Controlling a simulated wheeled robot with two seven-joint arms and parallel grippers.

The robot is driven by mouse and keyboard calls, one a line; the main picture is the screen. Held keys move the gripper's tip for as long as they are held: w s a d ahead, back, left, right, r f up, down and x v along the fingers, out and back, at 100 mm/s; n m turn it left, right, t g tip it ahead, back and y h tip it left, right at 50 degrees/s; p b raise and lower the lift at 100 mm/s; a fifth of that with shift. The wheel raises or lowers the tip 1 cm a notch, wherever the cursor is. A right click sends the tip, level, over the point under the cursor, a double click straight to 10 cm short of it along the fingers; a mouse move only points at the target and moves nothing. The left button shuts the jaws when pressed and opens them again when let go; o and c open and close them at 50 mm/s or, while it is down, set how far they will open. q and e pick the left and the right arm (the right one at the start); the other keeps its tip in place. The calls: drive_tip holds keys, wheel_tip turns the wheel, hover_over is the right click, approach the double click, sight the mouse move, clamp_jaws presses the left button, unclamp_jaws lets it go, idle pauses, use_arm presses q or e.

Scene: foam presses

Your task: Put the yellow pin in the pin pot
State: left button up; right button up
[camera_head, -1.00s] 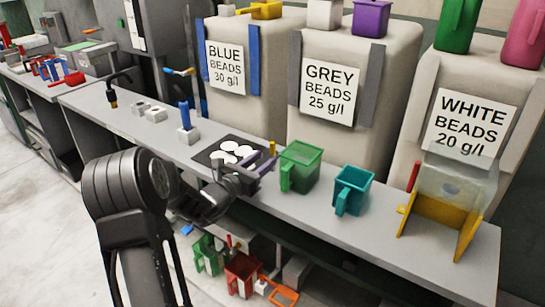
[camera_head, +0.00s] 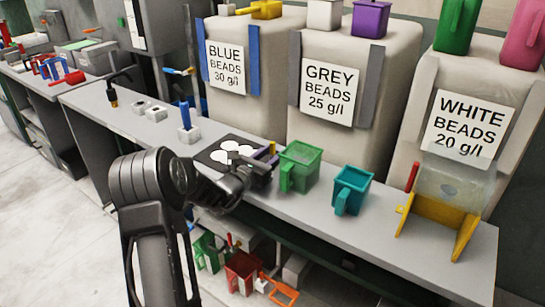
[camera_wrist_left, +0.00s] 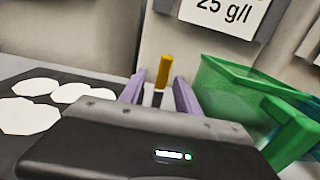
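The yellow pin (camera_head: 272,147) stands upright on the bench beside the black mat. In the left wrist view the pin (camera_wrist_left: 163,72) has a yellow top and a dark lower part. My left gripper (camera_head: 262,160) is low over the mat's right side. Its two purple fingers (camera_wrist_left: 160,93) are spread, with the pin showing in the gap between them and clear space on both sides. The pin's foot is hidden behind the gripper body. I cannot tell for sure which container is the pin pot. A small white block (camera_head: 188,135) holds an upright blue pin (camera_head: 185,115). My right gripper is out of view.
A green jug (camera_head: 300,167) stands close right of the pin, and a teal jug (camera_head: 352,190) beyond it. White discs lie on the black mat (camera_head: 205,156). Small white blocks (camera_head: 155,113) sit farther left. Large bead containers (camera_head: 345,120) line the back.

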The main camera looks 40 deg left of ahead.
use_arm(q)
clamp_jaws()
idle(0.6)
